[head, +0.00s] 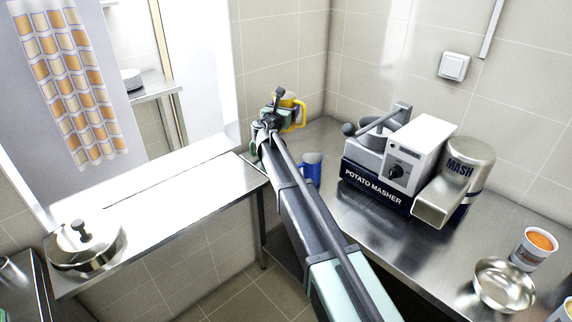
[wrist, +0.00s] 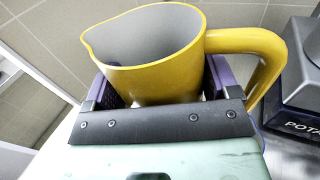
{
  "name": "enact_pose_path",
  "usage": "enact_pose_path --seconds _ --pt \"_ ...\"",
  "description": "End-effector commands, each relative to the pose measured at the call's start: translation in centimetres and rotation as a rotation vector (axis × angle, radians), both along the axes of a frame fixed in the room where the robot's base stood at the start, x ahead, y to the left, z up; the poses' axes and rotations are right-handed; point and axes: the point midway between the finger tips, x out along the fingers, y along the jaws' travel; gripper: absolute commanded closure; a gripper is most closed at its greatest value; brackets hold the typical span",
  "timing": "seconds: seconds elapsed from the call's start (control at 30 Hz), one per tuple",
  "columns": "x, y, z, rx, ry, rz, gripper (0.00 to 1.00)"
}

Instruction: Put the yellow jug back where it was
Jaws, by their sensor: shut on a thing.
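The yellow jug (wrist: 165,78) has a pale grey inside, a spout at the left and a handle at the right in the wrist view. My gripper (wrist: 160,95) is shut on its body, with one finger at each side. In the head view the yellow jug (head: 300,108) shows partly behind my gripper (head: 282,118), near the back left corner of the steel counter. A blue jug (head: 311,167) stands on the counter just right of my arm. My arm hides part of the counter and the jug's lower part, so I cannot tell whether the jug touches the counter.
A potato masher machine (head: 400,165) stands on the steel counter (head: 400,240), right of the blue jug. A steel bowl (head: 504,285) and a tub (head: 534,248) are at the front right. A lidded pot (head: 86,246) sits on the left ledge (head: 185,195). Tiled walls close the corner.

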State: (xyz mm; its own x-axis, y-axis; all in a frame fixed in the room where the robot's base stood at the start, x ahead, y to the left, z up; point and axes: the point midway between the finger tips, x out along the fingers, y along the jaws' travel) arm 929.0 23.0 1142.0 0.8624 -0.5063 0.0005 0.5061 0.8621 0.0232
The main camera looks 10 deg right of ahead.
Motion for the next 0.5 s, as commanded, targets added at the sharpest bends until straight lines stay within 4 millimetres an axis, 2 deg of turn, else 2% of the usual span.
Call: enact_pose_path --seconds 0.03,0.07,0.2,0.37,0.5 --pt "1.8 -0.2 0.1 -0.001 0.000 -0.027 0.63" --pt "2.6 -0.4 0.1 -0.001 0.000 -0.049 0.63" --pt "4.7 -1.4 0.1 -0.001 0.000 -0.144 0.63" --pt "4.1 -2.0 0.1 -0.001 0.000 -0.194 0.63" --pt "4.1 -2.0 -1.6 -0.001 0.000 -0.194 0.63"
